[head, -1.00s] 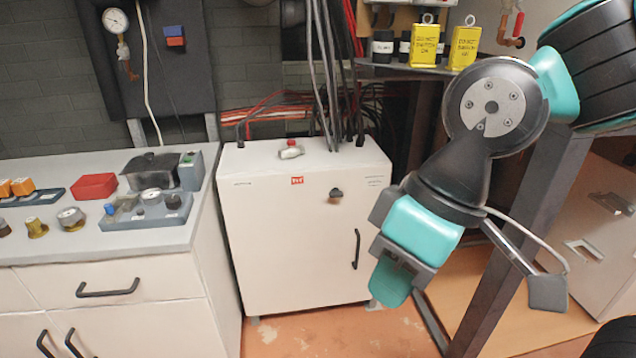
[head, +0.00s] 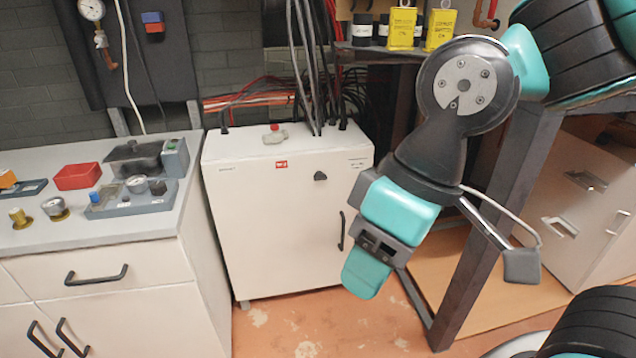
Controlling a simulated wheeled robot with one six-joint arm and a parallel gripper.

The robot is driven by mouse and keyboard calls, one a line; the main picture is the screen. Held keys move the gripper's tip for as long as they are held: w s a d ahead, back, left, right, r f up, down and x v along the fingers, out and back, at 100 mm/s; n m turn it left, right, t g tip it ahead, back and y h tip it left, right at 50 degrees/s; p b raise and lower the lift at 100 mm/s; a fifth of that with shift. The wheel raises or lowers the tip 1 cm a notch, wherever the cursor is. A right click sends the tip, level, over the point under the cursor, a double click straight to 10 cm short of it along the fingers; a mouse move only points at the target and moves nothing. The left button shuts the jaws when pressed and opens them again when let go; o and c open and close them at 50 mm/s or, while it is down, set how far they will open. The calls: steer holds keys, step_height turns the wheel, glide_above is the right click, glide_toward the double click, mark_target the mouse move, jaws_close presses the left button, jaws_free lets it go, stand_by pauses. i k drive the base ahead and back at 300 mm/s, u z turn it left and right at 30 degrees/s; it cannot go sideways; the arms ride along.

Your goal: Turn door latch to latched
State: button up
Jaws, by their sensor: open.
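A white cabinet (head: 275,240) stands against the back wall. Its door carries a small dark latch knob (head: 320,176) near the upper right and a black vertical handle (head: 341,230) at the right edge. The latch's exact angle is too small to read. My gripper (head: 366,262), teal and dark grey, hangs in front of and to the right of the cabinet, pointing down and left. It is open and empty, apart from the latch and the handle. One finger hides part of the other.
A counter (head: 150,222) with a red box (head: 77,176) and a grey device (head: 135,195) stands at left. Cables (head: 305,70) enter the cabinet top. Open floor (head: 300,325) lies in front.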

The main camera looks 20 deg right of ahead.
mark_target(319, 175)
steer(key=k, duration=1.2)
steer(key=u, duration=0.5)
steer(key=i, duration=0.45)
steer(key=u, duration=0.7)
steer(key=i, duration=0.85)
steer(key=z, duration=0.7)
steer(key=i, duration=0.85)
steer(key=z, duration=0.8)
